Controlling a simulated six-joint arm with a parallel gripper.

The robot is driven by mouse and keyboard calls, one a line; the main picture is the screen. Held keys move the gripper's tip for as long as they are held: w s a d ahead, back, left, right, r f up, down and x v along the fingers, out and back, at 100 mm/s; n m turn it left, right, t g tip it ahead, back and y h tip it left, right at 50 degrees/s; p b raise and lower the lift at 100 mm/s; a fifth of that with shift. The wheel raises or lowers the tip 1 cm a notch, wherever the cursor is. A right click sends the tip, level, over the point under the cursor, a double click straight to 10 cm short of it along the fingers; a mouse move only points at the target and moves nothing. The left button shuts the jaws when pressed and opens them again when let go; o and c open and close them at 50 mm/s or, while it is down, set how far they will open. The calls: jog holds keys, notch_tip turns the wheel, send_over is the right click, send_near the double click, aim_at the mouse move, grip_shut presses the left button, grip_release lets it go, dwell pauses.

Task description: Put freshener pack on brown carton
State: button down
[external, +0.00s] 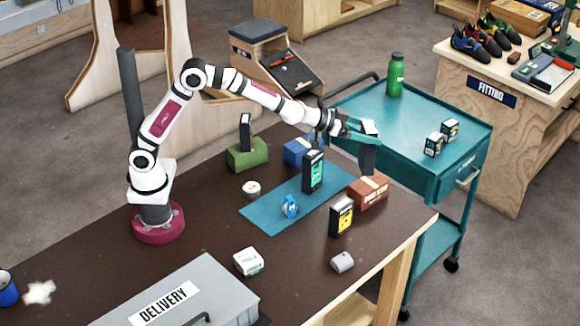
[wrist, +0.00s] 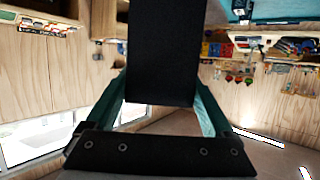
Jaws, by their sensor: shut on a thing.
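My gripper (external: 366,138) has teal fingers and is shut on a dark, upright pack (external: 369,127), seemingly the freshener pack. Its pale top shows in the external view, and its printed face is hidden. In the wrist view the pack's plain black side (wrist: 160,52) stands between the teal fingers (wrist: 160,108). The brown carton (external: 368,192), a red-brown box with a tan strip and a printed label, sits on the dark table near its right edge. The held pack appears above the carton, apart from it. The top of the carton looks clear.
A black-and-yellow pack (external: 341,217) stands in front. Blue (external: 299,151) and green (external: 247,154) cartons are behind; the green one bears a dark pack. A teal cart (external: 425,125) adjoins the table.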

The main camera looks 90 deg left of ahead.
jog(key=shift+w+d+r+n+y, duration=0.15)
jog(key=shift+w+n+y, duration=0.15)
jog(key=shift+n+y, duration=0.25)
jog(key=shift+d+n+y, duration=0.1)
jog(key=shift+n+y, duration=0.25)
jog(key=w+a+f+n+g+y, duration=0.1)
jog(key=w+a+f, duration=0.1)
jog(key=a+f, duration=0.8)
jog(key=shift+w+a+f+y, duration=0.25)
jog(key=shift+w+f+y, duration=0.15)
jog(key=shift+f, duration=1.35)
grip_release()
jog(key=shift+f, duration=0.1)
